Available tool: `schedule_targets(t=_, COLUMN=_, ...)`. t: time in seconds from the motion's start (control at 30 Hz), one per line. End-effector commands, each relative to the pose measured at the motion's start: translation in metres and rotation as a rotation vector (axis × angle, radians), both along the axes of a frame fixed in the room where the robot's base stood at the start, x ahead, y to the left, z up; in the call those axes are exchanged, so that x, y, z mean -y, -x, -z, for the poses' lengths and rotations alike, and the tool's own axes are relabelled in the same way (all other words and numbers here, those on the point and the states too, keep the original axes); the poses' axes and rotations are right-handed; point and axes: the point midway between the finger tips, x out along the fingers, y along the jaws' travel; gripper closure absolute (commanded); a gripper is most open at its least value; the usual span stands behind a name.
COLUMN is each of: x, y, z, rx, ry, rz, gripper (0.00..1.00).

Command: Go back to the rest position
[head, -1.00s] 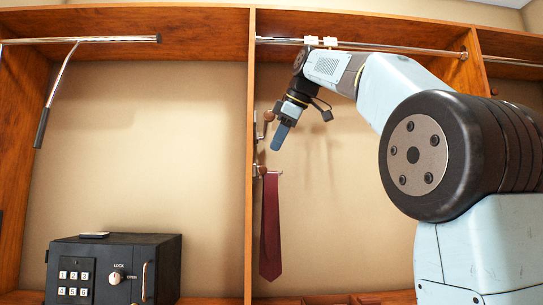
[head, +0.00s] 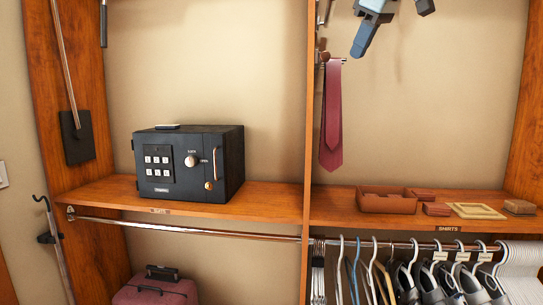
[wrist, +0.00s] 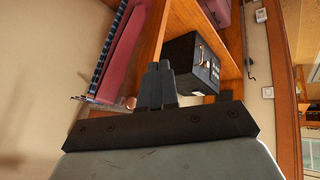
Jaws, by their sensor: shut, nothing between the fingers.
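My gripper (head: 364,38) shows at the top of the head view, with a blue-grey tip pointing down and to the left. It is a little above and to the right of the tie's hook and looks empty. In the wrist view my gripper (wrist: 162,68) has its two dark fingers together with nothing between them.
A dark red tie (head: 331,118) hangs from a hook on the wooden divider, just below my gripper. A black safe (head: 226,160) sits on the left shelf. A brown tray (head: 386,205) and small boxes lie on the right shelf, above several hangers. The back wall right of the tie is bare.

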Motion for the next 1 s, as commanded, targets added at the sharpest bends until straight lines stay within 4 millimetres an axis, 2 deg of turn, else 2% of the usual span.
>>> schedule_targets(t=0.03, x=0.002, y=0.011, z=0.017, rx=-0.016, ry=-0.015, rz=0.047, gripper=1.00)
schedule_targets(t=0.37, x=0.017, y=0.073, z=0.136, rx=-0.098, ry=-0.110, rz=0.363, gripper=1.00)
schedule_targets(t=0.8, x=0.035, y=0.171, z=0.319, rx=-0.159, ry=-0.206, rz=0.730, gripper=1.00)
schedule_targets(t=0.9, x=0.037, y=0.187, z=0.348, rx=-0.164, ry=-0.221, rz=0.781, gripper=1.00)
schedule_targets(t=1.0, x=0.039, y=0.196, z=0.365, rx=-0.167, ry=-0.229, rz=0.813, gripper=1.00)
